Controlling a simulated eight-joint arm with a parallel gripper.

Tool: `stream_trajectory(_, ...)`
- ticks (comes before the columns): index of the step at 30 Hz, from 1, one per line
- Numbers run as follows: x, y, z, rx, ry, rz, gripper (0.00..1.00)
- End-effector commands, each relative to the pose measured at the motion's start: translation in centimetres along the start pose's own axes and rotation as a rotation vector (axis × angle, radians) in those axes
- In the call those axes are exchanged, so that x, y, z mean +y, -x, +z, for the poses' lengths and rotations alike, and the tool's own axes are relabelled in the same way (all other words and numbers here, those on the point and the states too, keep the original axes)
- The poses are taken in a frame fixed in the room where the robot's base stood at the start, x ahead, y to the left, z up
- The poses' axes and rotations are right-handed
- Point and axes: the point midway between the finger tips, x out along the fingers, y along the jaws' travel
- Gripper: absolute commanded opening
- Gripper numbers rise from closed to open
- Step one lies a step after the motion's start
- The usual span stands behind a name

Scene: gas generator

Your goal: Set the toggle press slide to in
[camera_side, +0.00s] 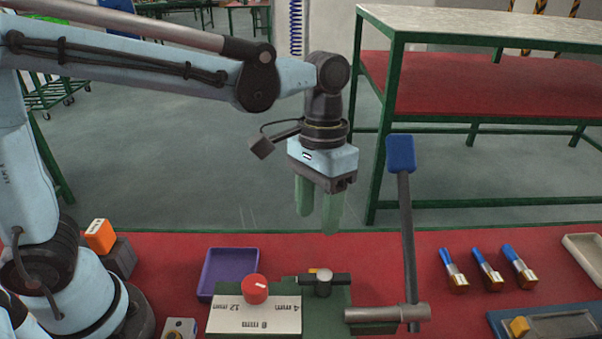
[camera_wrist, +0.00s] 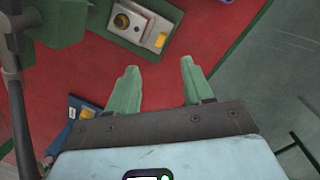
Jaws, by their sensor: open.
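The toggle press stands at the front middle of the bench in the side view. Its green base (camera_side: 373,297) carries a long grey lever (camera_side: 408,235) with a blue grip (camera_side: 401,154), standing nearly upright. A red knob (camera_side: 255,289) sits on a white plate (camera_side: 270,318) marked in mm. A dark cross-handle (camera_side: 323,282) is behind the plate; I cannot tell which part is the slide or its setting. My gripper (camera_side: 318,226) is open and empty above and behind the press, left of the lever, fingers pointing down. Its green fingers also show in the wrist view (camera_wrist: 160,68).
A purple tray (camera_side: 228,271) lies left of the press. Several blue-handled brushes (camera_side: 486,268) and a blue fixture (camera_side: 545,324) are at right. An orange block (camera_side: 100,236) is at left. In the wrist view, a grey fixture (camera_wrist: 128,31) has a round knob. Red bench surface is clear behind the press.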

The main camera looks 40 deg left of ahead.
Motion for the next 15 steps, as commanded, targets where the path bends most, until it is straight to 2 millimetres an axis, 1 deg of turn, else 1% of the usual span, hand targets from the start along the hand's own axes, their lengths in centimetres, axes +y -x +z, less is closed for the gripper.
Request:
stream_trajectory(1,-0.6,-0.1,-0.5,-0.023,0.140,0.027,0.51)
stream_trajectory(3,-1.1,-0.2,-0.9,-0.060,0.330,0.060,0.51)
stream_trajectory(6,-1.8,-0.2,-1.3,-0.113,0.568,0.096,0.51)
stream_trajectory(10,-2.4,-0.3,-1.7,-0.169,0.786,0.121,0.51)
stream_trajectory(12,-2.6,-0.3,-1.9,-0.190,0.859,0.129,0.51)
stream_trajectory(15,-2.7,-0.3,-1.9,-0.204,0.911,0.132,0.51)
